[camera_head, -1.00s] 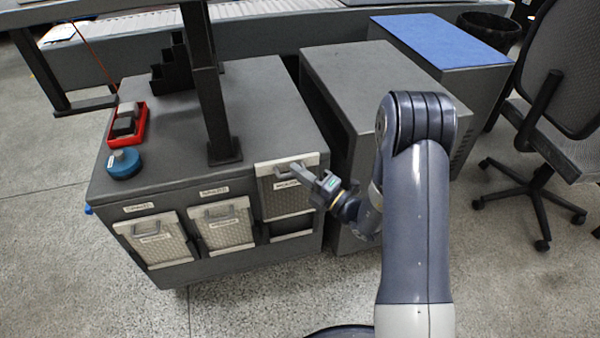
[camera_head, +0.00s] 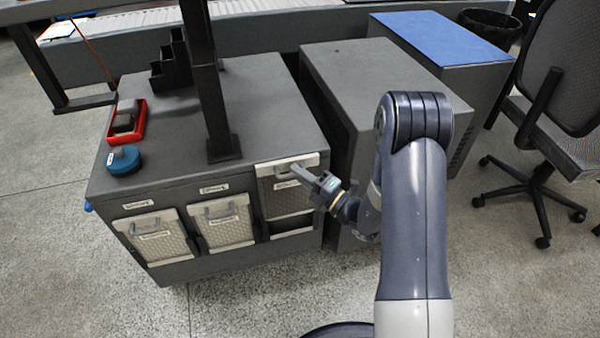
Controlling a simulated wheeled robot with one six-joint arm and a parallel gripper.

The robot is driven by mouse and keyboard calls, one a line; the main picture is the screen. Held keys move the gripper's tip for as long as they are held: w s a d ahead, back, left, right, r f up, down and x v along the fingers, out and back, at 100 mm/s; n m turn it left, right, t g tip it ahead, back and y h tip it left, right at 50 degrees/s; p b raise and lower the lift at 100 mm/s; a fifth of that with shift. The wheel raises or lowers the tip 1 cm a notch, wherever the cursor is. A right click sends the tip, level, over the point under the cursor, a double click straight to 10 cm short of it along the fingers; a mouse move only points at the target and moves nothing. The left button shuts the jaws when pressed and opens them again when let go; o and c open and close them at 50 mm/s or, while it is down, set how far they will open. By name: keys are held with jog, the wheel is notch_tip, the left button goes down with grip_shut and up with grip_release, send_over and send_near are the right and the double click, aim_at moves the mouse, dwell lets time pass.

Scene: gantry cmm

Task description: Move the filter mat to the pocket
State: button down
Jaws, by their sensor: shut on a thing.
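A filter mat (camera_head: 285,198) with a light frame, dark mesh, a label and a grey handle is upright at the right end of the dark cabinet's front face. My gripper (camera_head: 300,172) is shut on its handle, reaching in from the right. The mat's lower edge is above the bottom of a dark pocket (camera_head: 291,233), whose light-edged lower part shows beneath it. I cannot tell how far the mat is in the pocket. Two similar filter mats, a left one (camera_head: 158,240) and a middle one (camera_head: 224,224), sit in the front face.
The cabinet top (camera_head: 265,105) carries a black post (camera_head: 208,90), a red tray (camera_head: 140,122) and a blue round item (camera_head: 124,160). A grey cabinet (camera_head: 375,70) stands close on the right. An office chair (camera_head: 560,120) is farther right. The floor in front is clear.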

aim_at(287, 183)
jog(key=shift+f, duration=0.1)
dwell(0.3)
jog(key=shift+f, duration=0.5)
dwell(0.3)
jog(key=shift+f+b, duration=0.55)
jog(key=shift+f, duration=0.05)
jog(key=shift+f+b, duration=0.5)
jog(key=shift+f, duration=0.5)
dwell(0.3)
jog(key=shift+f+b, duration=0.9)
jog(key=shift+f, duration=0.4)
